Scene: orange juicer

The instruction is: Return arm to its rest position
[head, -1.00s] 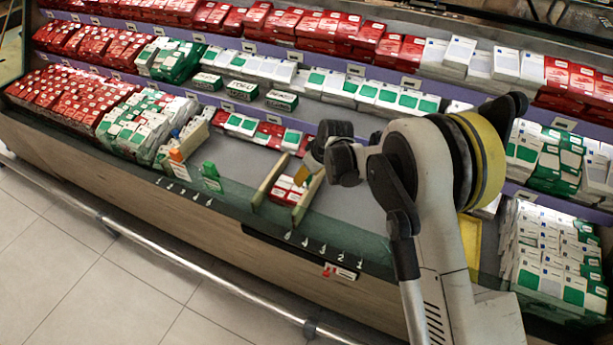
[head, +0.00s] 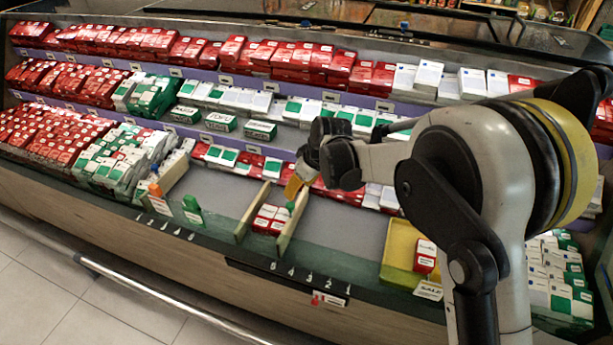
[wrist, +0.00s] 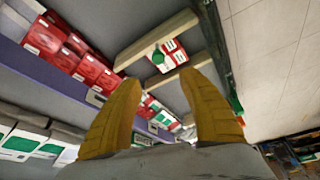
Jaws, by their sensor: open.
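My gripper (head: 296,187) is raised above the shelf, near the wooden dividers, in the head view. In the wrist view its two yellow fingers (wrist: 162,110) are spread apart with nothing held between them. Small red-and-white boxes (head: 271,217) stand between two wooden dividers (head: 253,211) below the gripper; the boxes and dividers also show beyond the fingers in the wrist view. My arm bends in from the right of the head view and hides part of the shelves.
A yellow tray (head: 398,250) with a red-and-white box (head: 425,256) is at the shelf's right. An orange marker (head: 155,190) and a green one (head: 192,205) stand at the front edge. Stacked boxes fill the rear tiers. A metal rail (head: 170,300) runs along the front.

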